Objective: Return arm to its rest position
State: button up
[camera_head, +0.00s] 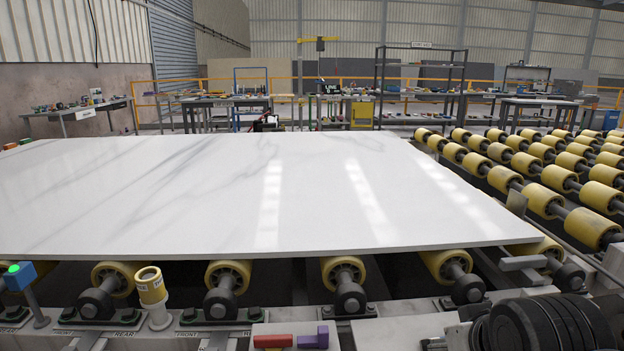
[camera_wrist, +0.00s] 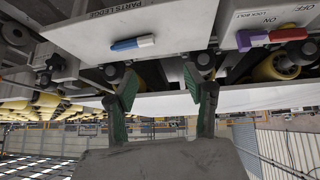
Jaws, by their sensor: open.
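My gripper (camera_wrist: 158,78) shows in the wrist view, which is upside down. Its two dark fingers with green pads are spread wide apart, and nothing is between them. The white slab (camera_wrist: 160,104) shows behind the fingers, apart from them as far as I can tell. In the head view the pale veined stone slab (camera_head: 220,190) lies flat on the rollers. My gripper is not visible in the head view; only a dark part of my arm shows at the lower right.
A switch box with a purple lever (camera_head: 313,338) and a red lever (camera_head: 273,341) sits at the front. A yellow cup-shaped post (camera_head: 150,285) stands before the slab. Yellow rollers (camera_head: 545,200) fill the right.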

notch_tip(320, 180, up, 12)
jog(key=s+a+p, duration=0.1)
jog(key=s+p, duration=0.1)
jog(key=p, duration=1.1)
jog(key=shift+a+g+y, duration=0.3)
jog(key=shift+a, duration=0.05)
